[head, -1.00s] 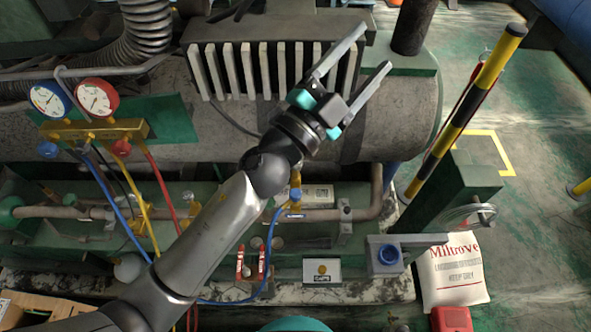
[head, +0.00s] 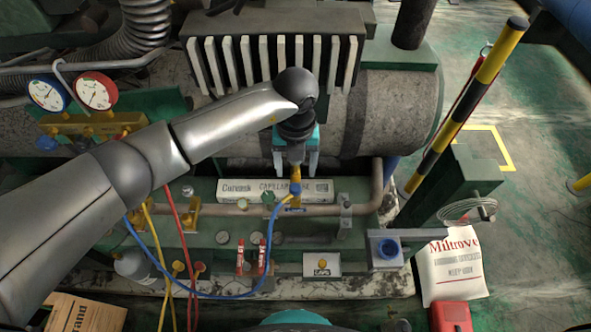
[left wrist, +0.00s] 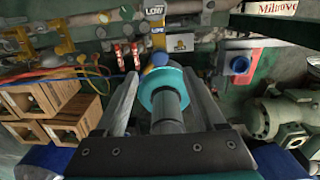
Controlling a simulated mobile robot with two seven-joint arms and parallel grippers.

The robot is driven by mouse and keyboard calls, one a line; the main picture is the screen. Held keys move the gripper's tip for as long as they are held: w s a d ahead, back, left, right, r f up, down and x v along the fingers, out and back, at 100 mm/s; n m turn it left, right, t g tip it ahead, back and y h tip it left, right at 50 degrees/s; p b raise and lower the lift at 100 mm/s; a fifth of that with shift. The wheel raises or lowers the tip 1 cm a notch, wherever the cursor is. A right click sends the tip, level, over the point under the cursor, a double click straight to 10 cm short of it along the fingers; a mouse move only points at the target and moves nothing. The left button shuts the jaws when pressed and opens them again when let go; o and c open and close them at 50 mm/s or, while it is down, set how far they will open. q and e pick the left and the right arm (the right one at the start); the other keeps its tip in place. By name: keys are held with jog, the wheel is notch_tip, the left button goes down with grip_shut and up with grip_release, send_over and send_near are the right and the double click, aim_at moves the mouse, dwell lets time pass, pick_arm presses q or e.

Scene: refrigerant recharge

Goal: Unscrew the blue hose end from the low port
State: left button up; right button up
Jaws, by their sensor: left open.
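The blue hose end (head: 295,190) sits on the brass low port (head: 295,173), which stands up from the pipe. Its blue hose (head: 268,250) loops down and runs left. My left gripper (head: 297,163) points down over the port in the head view, its two fingers open and apart on either side. In the left wrist view the open fingers flank the space below the LOW tag (left wrist: 154,12), and a blue part (left wrist: 157,61) shows just beyond them. I cannot tell whether the fingers touch it. My right gripper is not in view.
A blue-capped grey box (head: 386,250) is to the right. A striped post (head: 465,105) stands beyond it.

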aim_at(296, 188)
pick_arm(q)
notch_tip(296, 188, down, 9)
jog(key=b, duration=0.7)
jog(key=shift+b, duration=0.35)
jog(key=shift+r+p, duration=0.25)
jog(key=shift+p, duration=0.05)
jog(key=shift+f, duration=0.15)
grip_shut()
dwell(0.7)
